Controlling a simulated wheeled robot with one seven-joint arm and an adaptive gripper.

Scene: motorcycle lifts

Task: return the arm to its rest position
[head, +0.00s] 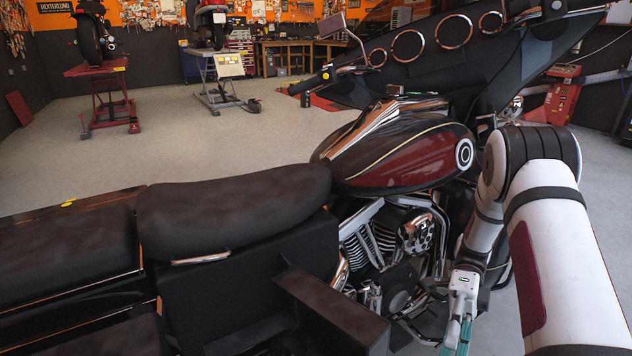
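My arm (560,235) comes in from the lower right, white with dark bands and a dark red patch. It bends at a dark joint near the right of the motorcycle's tank and then reaches downward. My gripper (457,335) hangs at the bottom edge, beside the engine in the picture. Its teal fingers point down and their tips are cut off by the frame. I cannot tell whether it is open or shut, or whether it holds anything.
A large motorcycle with a dark red tank (405,167), black seat (235,205) and chrome engine (375,245) fills the foreground close to my arm. Red (100,95) and grey (222,80) lifts carry motorcycles behind. Open grey floor (190,150) lies between. A red machine (563,95) stands right.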

